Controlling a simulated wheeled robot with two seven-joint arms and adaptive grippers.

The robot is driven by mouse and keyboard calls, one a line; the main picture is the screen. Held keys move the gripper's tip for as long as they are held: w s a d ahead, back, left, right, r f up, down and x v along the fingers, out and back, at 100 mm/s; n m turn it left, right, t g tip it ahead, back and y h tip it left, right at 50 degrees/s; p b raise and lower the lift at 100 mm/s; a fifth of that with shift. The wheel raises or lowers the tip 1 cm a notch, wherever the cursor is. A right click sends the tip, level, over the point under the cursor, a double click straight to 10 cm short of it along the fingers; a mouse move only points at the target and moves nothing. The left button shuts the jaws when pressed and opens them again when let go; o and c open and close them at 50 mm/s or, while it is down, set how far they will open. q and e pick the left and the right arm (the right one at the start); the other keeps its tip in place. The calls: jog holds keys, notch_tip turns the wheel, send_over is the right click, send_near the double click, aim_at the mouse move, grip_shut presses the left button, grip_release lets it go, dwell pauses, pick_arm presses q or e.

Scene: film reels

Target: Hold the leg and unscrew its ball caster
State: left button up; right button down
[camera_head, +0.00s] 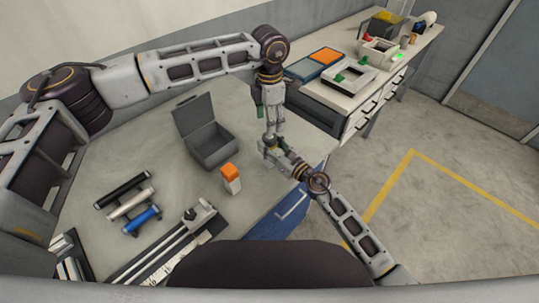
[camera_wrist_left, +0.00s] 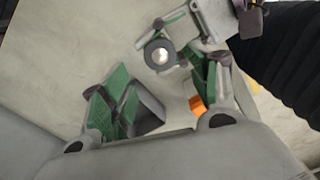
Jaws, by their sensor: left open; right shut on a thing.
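My right gripper (camera_head: 275,152) comes from the lower right and is shut over the right part of the workbench. In the left wrist view it shows at the top (camera_wrist_left: 180,35), shut on the leg, which I see nearly end-on. The leg's end carries the ball caster (camera_wrist_left: 160,56), a shiny ball in a dark ring. My left gripper (camera_wrist_left: 160,88) is open, its green-padded fingers spread wide, with the caster beyond them and not clearly touched. In the head view my left gripper (camera_head: 270,130) hangs just above the right one. The leg's body is mostly hidden.
An open grey box (camera_head: 210,148) and an orange-topped white block (camera_head: 231,180) stand on the grey bench (camera_head: 165,165). Black, silver and blue cylinders (camera_head: 128,203) lie at the left, near a railed fixture (camera_head: 175,245). A white side table (camera_head: 345,95) stands behind.

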pick_arm(q)
jog(key=shift+o, duration=0.9)
jog(key=shift+s+f, duration=0.15)
jog(key=shift+f, duration=0.15)
jog(key=shift+d+r, duration=0.1)
jog(key=shift+d, duration=0.15)
jog(key=shift+d+r, duration=0.25)
jog(key=shift+d+r+h, duration=0.25)
jog(key=shift+d+r, duration=0.05)
jog(key=shift+r, duration=0.2)
jog(key=shift+d+r+h, duration=0.25)
jog(key=shift+r, duration=0.2)
jog(key=shift+a+r+m+y, duration=0.15)
jog(key=shift+a+r+m, duration=0.3)
jog(key=shift+m, duration=4)
jog(key=shift+a+r+m+y, duration=0.25)
jog(key=shift+r+m, duration=0.35)
jog(key=shift+m, duration=3.8)
jog(key=shift+a+r+m+y, duration=0.1)
jog(key=shift+a+r+m, duration=0.35)
jog(key=shift+m, duration=4)
